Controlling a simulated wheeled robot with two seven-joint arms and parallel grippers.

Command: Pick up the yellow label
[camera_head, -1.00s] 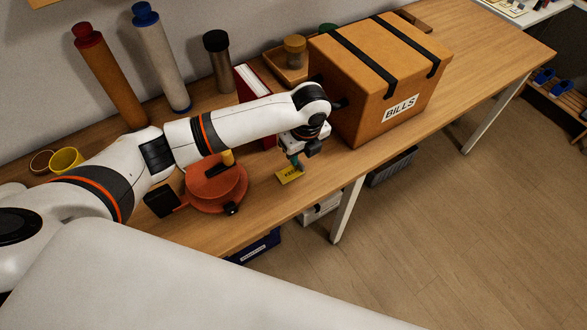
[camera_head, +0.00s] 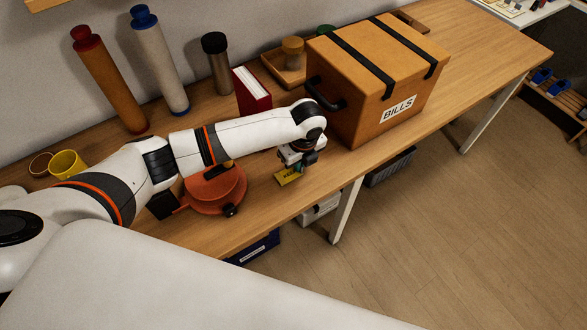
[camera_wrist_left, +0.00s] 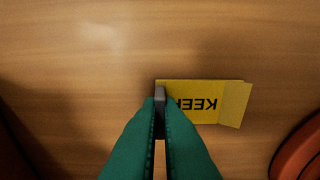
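The yellow label (camera_head: 287,177) lies on the wooden table in front of the box in the head view. In the left wrist view the label (camera_wrist_left: 205,100) shows dark letters reading "KEE" and part of another, upside down, with an angled flap at its right end. My left gripper (camera_head: 297,172) is right at the label, pointing down. In the left wrist view its green fingers (camera_wrist_left: 160,102) are close together, with the grey tips over the label's left end. The tips hide that end, so I cannot tell whether they grip it. My right gripper is out of view.
A brown box (camera_head: 350,95) marked BILLS stands behind and right of the gripper. A round orange-red object (camera_head: 217,192) sits to the left, a red binder (camera_head: 252,92) behind. The table's front edge runs just in front of the label.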

